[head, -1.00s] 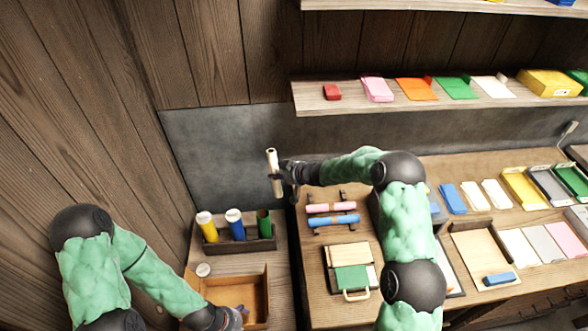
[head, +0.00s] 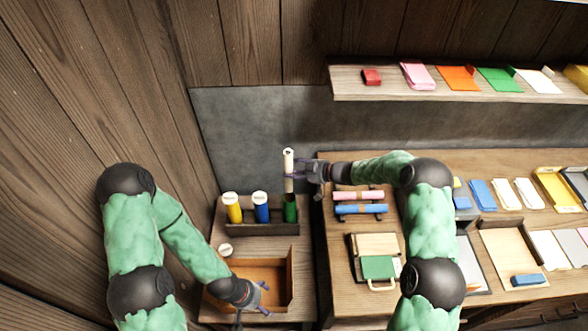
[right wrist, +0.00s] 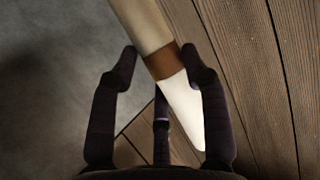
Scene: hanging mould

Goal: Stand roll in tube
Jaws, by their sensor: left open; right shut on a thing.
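A cream roll (head: 288,160) with a brown band stands about upright in my right gripper (head: 293,177). In the head view it lines up just above the green tube (head: 290,211); I cannot tell whether its lower end is inside. In the right wrist view the roll (right wrist: 184,108) lies between the fingers of my right gripper (right wrist: 160,75), near the brown band. The green tube stands at the right end of a dark rack (head: 262,229), beside a blue tube (head: 261,213) and a yellow tube (head: 234,214), both with white tops. My left gripper (head: 262,294) is open and empty at the tray.
A brown wooden tray (head: 290,282) sits in front of the rack, with a round white cap (head: 225,250) behind its left corner. Pink (head: 358,195) and blue rolls (head: 361,209) lie on a stand to the right. A wall shelf (head: 450,97) runs above.

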